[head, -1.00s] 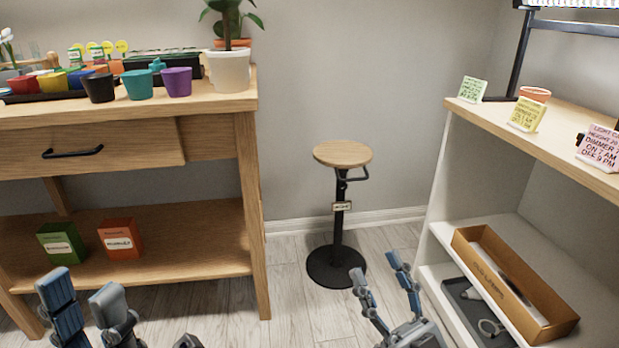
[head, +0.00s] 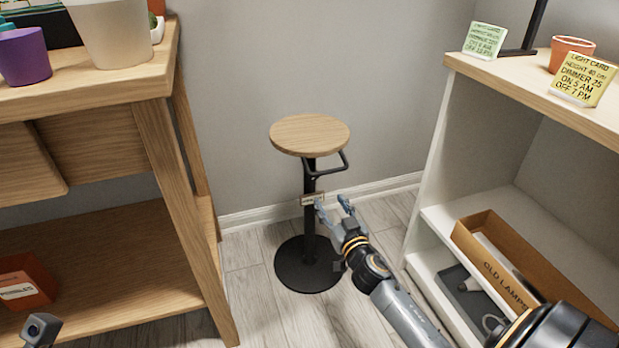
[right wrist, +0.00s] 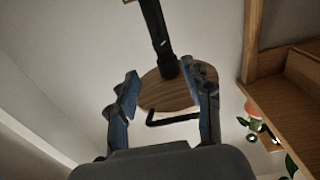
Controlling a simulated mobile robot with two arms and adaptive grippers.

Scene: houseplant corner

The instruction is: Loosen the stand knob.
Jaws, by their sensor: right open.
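The stand has a round wooden top (head: 310,134), a black post (head: 309,232) and a round black base (head: 307,272). A bent black bar (head: 330,172) sits under the top. A small label (head: 312,198) is on the post; I cannot make out a separate knob. My right gripper (head: 333,207) is open, beside the post at about label height; I cannot tell whether it touches. In the right wrist view, the open fingers (right wrist: 165,90) frame the wooden top (right wrist: 165,95), with the post (right wrist: 157,30) beyond. A bit of my left gripper (head: 40,330) shows at bottom left.
A wooden bench (head: 150,90) with pots stands left. A white shelf unit (head: 436,165) stands right, holding cards, a terracotta pot (head: 570,52) and an open cardboard box (head: 520,285). Floor is clear between bench and stand.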

